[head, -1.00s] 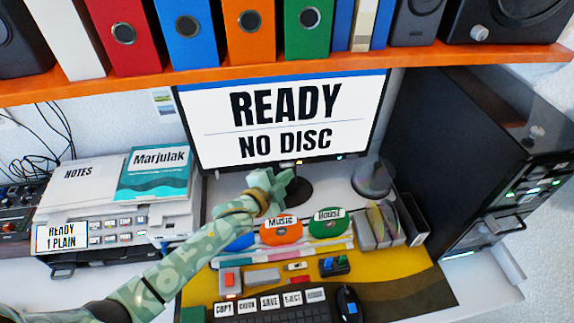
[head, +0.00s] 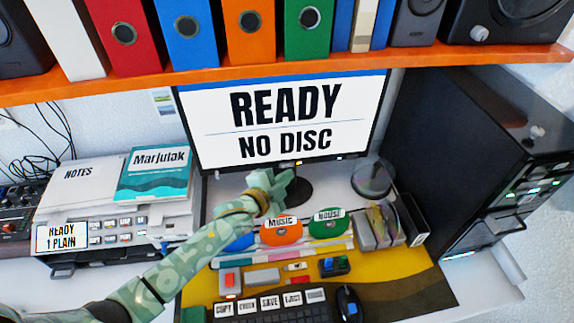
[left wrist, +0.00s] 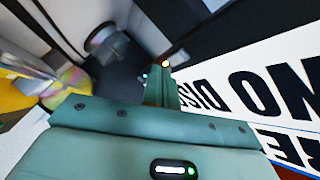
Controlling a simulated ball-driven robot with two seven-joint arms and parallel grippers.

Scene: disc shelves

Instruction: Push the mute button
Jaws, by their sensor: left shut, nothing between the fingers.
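My left gripper (head: 284,182) is shut and empty, just in front of the lower edge of the monitor (head: 376,110). In the left wrist view its closed fingers (left wrist: 164,84) reach toward the monitor's lower edge, where a small orange light (left wrist: 166,64) shows by the tips. I cannot tell whether they touch. Small lights (head: 325,158) also show on that edge in the head view. No label reading mute is legible. Keys marked copy, check, save and eject sit in a row (head: 270,303) at the front; the label at its right end is too small to read.
Orange and green discs (head: 329,228) marked Music and House stand on the desk below the gripper. A black tower (head: 440,150) stands at right, a printer (head: 120,232) at left. An orange shelf (head: 300,72) with binders runs overhead.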

